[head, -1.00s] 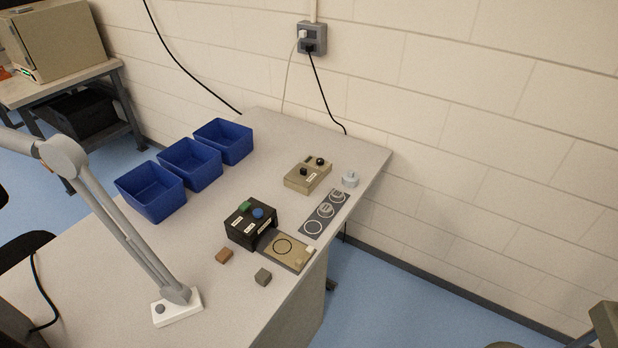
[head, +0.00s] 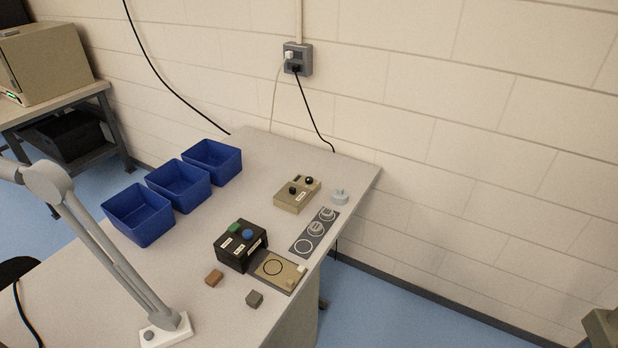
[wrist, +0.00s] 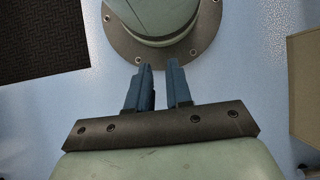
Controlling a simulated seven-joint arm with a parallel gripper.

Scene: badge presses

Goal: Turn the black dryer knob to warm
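A beige box (head: 288,204) with two black knobs stands towards the back right of the table. One black knob (head: 293,190) is on its front left part, the other (head: 309,181) at its back right. A small white label is on the box; its text and the knob settings are too small to read, and I cannot tell which knob is the dryer's. My gripper (wrist: 161,72) shows only in the wrist view. Its two blue fingers are apart with nothing between them, above blue floor, far from any knob.
A black box (head: 230,256) with green and blue buttons adjoins a beige plate (head: 289,281). A dark strip with circles (head: 302,246) and a pale blue-grey piece (head: 340,197) lie at right. Three blue bins (head: 140,222) stand left; a grey jointed lamp arm (head: 100,245) is in front.

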